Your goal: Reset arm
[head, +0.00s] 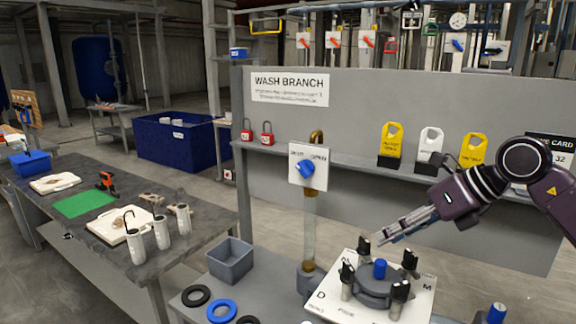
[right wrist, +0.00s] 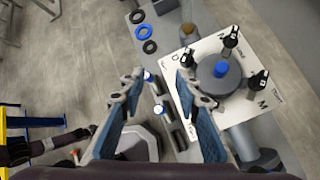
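My right arm comes in from the right in the head view. Its gripper (head: 382,238) hangs in the air above and behind the round grey fixture (head: 376,284) with a blue knob. In the right wrist view the two fingers of my right gripper (right wrist: 159,78) stand well apart with nothing between them. The fixture (right wrist: 222,78) lies beyond the right finger there, on a white lettered plate (right wrist: 182,92), with black-topped clamps around it. My left gripper is not seen in the head view. A dark arm part shows at the lower left of the right wrist view.
A grey panel (head: 400,100) with a shelf of tags and padlocks stands behind. A blue-handled valve (head: 305,168) on a clear pipe is left of the gripper. Rings (head: 222,311) and a grey bin (head: 230,261) lie on the bench. A dark worktable (head: 80,235) is at left.

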